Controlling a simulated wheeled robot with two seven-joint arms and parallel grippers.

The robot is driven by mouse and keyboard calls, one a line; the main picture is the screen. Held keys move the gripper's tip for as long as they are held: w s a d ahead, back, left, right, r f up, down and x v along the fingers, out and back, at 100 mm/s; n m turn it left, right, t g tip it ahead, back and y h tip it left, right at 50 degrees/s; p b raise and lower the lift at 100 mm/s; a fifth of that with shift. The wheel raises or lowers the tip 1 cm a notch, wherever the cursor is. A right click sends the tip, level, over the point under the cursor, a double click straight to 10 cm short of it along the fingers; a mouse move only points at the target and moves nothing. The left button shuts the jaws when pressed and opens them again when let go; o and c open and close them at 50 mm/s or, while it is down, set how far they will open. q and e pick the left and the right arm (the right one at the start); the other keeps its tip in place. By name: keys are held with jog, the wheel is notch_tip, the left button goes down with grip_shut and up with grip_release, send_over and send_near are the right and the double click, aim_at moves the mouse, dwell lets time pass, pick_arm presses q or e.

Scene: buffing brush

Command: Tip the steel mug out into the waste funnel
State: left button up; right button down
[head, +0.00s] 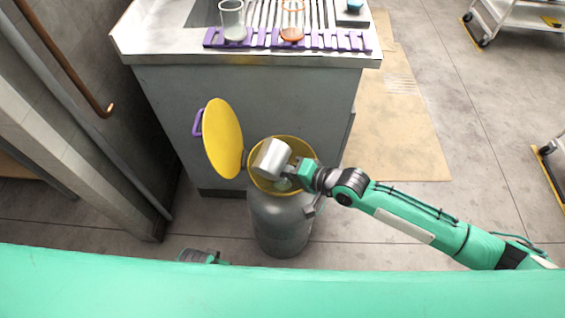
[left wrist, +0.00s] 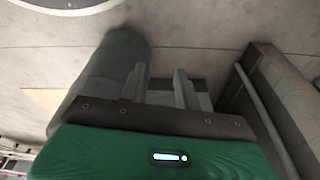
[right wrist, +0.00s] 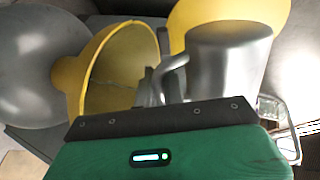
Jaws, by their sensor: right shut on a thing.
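The steel mug (head: 272,158) is tilted over the yellow waste funnel (head: 261,184) in the head view. My right gripper (head: 291,172) is shut on the mug's handle; the handle shows between the fingers in the right wrist view (right wrist: 172,68). The mug body (right wrist: 225,70) is beside the fingers there, with the funnel (right wrist: 123,65) to its left. I cannot see into the mug or tell whether anything is leaving it. My left gripper (head: 200,257) is low at the left, away from the mug. Its fingers are apart and empty in the left wrist view (left wrist: 160,88).
The funnel sits on a grey drum (head: 280,225) in front of a sink cabinet (head: 285,95). A yellow lid (head: 223,137) with a purple handle stands open left of the funnel. A purple rack (head: 262,40) holds glassware on the counter. A wall and pipes are at left.

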pick_arm(q)
jog(key=shift+s+r, duration=0.3)
jog(key=shift+r, duration=0.2)
pick_arm(e)
jog(key=shift+s+a+r+m, duration=0.15)
jog(key=shift+s+a+m, duration=0.05)
jog(key=shift+m, duration=0.1)
pick_arm(q)
jog(key=shift+w, duration=0.4)
pick_arm(e)
jog(key=shift+s+a, duration=0.1)
pick_arm(q)
jog(key=shift+w+r, duration=0.1)
jog(key=shift+r, duration=0.1)
pick_arm(e)
jog(key=shift+r+m+g, duration=0.15)
jog(key=shift+m+g, duration=0.15)
jog(key=shift+s, duration=0.1)
